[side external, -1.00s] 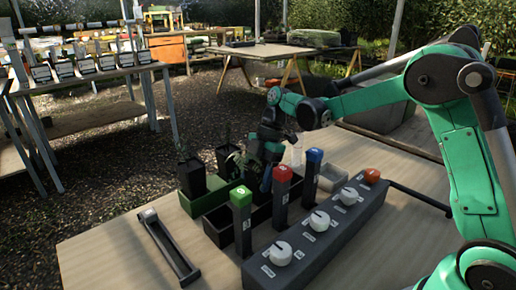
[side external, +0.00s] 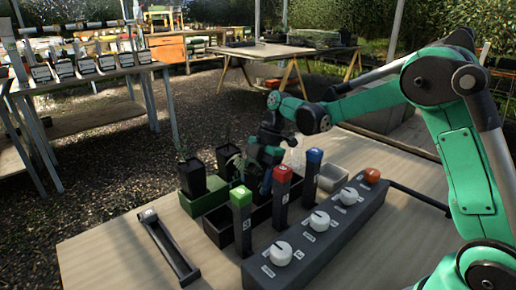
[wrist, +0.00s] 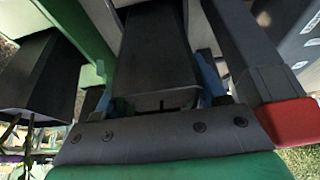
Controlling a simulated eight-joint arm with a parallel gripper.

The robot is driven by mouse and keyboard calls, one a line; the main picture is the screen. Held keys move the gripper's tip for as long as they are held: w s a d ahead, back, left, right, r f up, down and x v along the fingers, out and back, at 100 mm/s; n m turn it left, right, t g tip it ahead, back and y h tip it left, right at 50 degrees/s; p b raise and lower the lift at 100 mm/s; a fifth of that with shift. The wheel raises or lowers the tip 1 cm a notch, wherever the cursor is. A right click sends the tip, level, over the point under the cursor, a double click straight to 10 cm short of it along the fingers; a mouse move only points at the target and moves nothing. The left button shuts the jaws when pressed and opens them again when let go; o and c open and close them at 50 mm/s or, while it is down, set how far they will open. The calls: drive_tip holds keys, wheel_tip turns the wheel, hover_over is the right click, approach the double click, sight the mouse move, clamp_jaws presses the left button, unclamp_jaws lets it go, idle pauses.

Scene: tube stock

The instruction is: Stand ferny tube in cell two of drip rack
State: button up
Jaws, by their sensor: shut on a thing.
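My gripper (side external: 264,172) is shut on a dark square tube, which shows between the blue fingers in the wrist view (wrist: 158,50). The tube looks roughly upright, low over or in the long dark rack (side external: 217,226), which I take as the drip rack. The gripper and the posts hide the tube's foot and the cells, so I cannot tell which cell it is at or whether it touches the bottom.
Posts with green (side external: 240,197), red (side external: 283,174) and blue (side external: 314,156) caps stand along the rack's near side. A green tray (side external: 203,205) holds other dark tubes (side external: 191,178) to the left. A knobbed control box (side external: 320,238) lies in front. A pale container (side external: 332,178) sits behind.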

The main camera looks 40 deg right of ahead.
drive_tip(key=shift+f, duration=0.1)
drive_tip(key=o, duration=1.5)
drive_tip(key=shift+v, duration=2.8)
